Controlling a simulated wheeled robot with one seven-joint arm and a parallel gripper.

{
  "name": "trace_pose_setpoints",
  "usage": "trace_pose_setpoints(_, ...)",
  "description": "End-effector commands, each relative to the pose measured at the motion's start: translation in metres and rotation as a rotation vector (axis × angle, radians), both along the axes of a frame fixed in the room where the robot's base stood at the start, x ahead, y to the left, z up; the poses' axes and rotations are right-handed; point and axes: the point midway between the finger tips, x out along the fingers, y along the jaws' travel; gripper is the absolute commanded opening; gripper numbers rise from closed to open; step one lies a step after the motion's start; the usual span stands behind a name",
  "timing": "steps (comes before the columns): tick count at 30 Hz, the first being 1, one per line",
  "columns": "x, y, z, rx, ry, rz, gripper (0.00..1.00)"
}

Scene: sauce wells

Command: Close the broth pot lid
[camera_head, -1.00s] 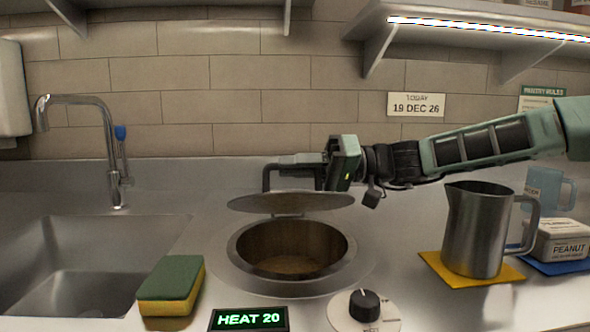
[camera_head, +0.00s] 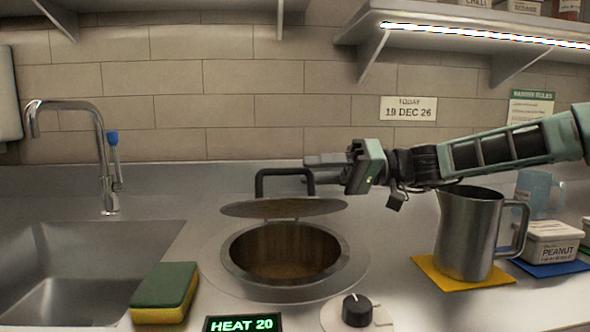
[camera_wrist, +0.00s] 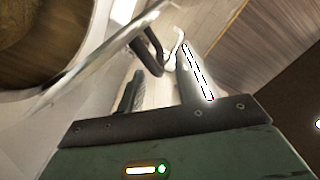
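The broth pot (camera_head: 232,262) is a round metal well sunk in the counter, with its brown inside showing. Its thin grey lid (camera_head: 284,208) is raised above the opening, clear of the rim at the front; what supports it is hidden. The lid's dark handle (camera_head: 284,173) stands up from its top. My gripper (camera_head: 312,169) is at the right end of the handle. In the wrist view, my gripper's two fingers (camera_wrist: 158,70) are apart with nothing gripped, and the handle (camera_wrist: 150,52) lies just beyond their tips. The pot (camera_wrist: 45,40) shows at upper left there.
A metal pitcher (camera_head: 467,235) stands on a yellow mat (camera_head: 458,284) below my arm. A peanut box (camera_head: 552,245) is at right. A green and yellow sponge (camera_head: 165,292), heat display (camera_head: 240,324) and black knob (camera_head: 357,310) are in front. The sink (camera_head: 85,265) is left.

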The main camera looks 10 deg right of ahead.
Motion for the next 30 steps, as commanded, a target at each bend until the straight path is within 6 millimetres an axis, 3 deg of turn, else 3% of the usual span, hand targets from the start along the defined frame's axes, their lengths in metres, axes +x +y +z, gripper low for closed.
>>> trace_pose_setpoints(3, 0.001, -0.027, 0.002, 0.001, -0.001, -0.003, 0.34)
trace_pose_setpoints(9, 0.001, -0.056, 0.001, 0.001, 0.001, -0.002, 0.34)
trace_pose_setpoints(22, 0.000, -0.068, 0.000, 0.000, 0.000, 0.001, 0.34)
trace_pose_setpoints(26, 0.000, -0.068, 0.004, 0.000, 0.000, 0.001, 0.00)
trace_pose_setpoints(30, 0.000, -0.067, 0.022, 0.000, 0.000, 0.001, 0.00)
